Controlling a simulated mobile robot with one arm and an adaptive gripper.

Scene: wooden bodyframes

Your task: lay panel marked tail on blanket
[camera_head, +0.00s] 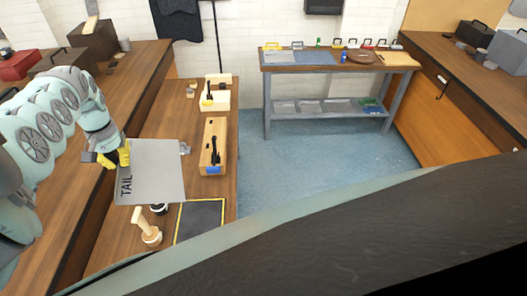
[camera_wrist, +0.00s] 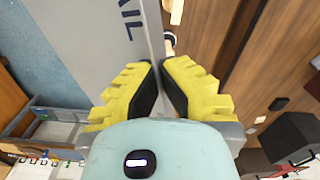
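The panel marked TAIL (camera_head: 160,172) is a flat grey sheet held above the wooden bench in the head view. Its black lettering is near its left edge. My gripper (camera_head: 123,153) has yellow fingers closed on the panel's left edge. In the wrist view the two fingers (camera_wrist: 160,72) pinch the edge of the grey panel (camera_wrist: 92,35). The blanket (camera_head: 202,220) is a dark mat with a yellow border, lying on the bench below and right of the panel. Its lower part is hidden by my body.
A wooden mallet (camera_head: 149,232) stands beside the blanket, near the panel's lower edge. A wooden block with tools (camera_head: 213,146) and a smaller wooden box (camera_head: 214,101) sit farther back on the bench (camera_head: 180,110). Blue floor lies to the right.

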